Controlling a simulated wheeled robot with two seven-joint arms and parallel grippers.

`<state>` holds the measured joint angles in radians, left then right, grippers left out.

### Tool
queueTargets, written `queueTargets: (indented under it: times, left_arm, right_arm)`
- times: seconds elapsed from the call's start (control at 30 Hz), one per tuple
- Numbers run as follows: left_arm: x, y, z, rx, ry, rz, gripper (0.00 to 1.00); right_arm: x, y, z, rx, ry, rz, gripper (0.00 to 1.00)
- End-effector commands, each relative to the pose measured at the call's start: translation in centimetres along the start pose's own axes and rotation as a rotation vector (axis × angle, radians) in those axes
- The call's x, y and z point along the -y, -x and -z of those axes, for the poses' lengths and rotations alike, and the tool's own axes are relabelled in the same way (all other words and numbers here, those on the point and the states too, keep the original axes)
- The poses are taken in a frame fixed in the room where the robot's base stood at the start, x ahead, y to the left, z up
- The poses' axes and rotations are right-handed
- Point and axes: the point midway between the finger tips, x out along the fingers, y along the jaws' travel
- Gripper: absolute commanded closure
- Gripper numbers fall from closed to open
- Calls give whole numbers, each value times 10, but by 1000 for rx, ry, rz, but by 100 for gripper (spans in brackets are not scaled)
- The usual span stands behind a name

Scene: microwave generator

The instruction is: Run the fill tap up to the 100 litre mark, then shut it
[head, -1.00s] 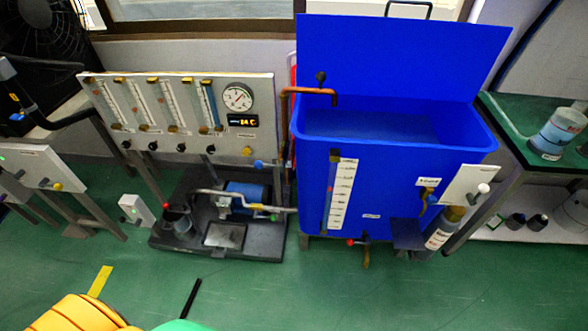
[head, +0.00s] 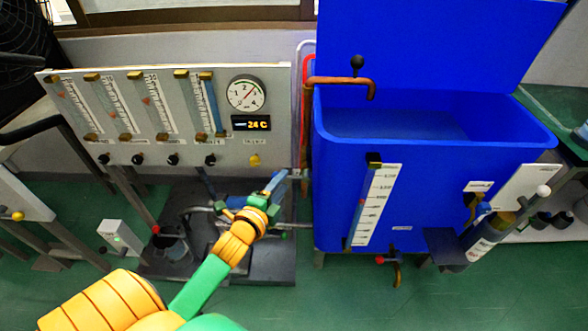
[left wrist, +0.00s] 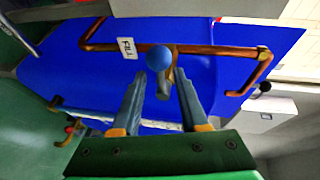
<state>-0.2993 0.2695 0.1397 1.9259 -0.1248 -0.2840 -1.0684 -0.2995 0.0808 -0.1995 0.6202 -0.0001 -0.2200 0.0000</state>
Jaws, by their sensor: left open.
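The blue tank (head: 430,120) stands open, with a white level scale (head: 380,205) beside a gauge tube on its front. Its small numbers are not readable to me. A copper fill spout (head: 345,82) bends over the rim. In the left wrist view the fill tap's blue ball knob (left wrist: 158,57) sits by a copper pipe (left wrist: 215,51), next to a FILL label (left wrist: 127,48). My left gripper (head: 280,178) is open; in the wrist view its fingers (left wrist: 160,82) point at the knob, one on each side. Contact is not clear. The gripper hides the tap in the head view. My right gripper is out of view.
A flowmeter panel (head: 205,150) with a round gauge (head: 246,93) and a 24 C display stands left of the tank. A pump base (head: 265,262) lies below my left arm. A red-knobbed drain tap (head: 380,260) is at the tank's foot. Green floor is free in front.

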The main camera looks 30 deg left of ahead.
Motion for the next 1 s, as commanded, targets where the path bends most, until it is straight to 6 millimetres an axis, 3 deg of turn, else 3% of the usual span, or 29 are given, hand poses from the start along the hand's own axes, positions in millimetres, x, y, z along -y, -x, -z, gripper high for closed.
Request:
queueTargets:
  times: [0.4,0.73,0.77,0.9,1.0]
  left_arm:
    - [-2,-61,0,-1,2,-1,56]
    - [-1,-66,0,-1,2,-2,56]
    - [-1,-66,0,-1,2,-2,59]
    - [-1,-66,0,-1,2,-2,97]
    - [-1,-66,0,-1,2,-3,100]
  right_arm:
    - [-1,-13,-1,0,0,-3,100]
    - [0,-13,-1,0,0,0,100]
    - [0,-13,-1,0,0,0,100]
    - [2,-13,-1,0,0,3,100]
    - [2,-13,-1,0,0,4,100]
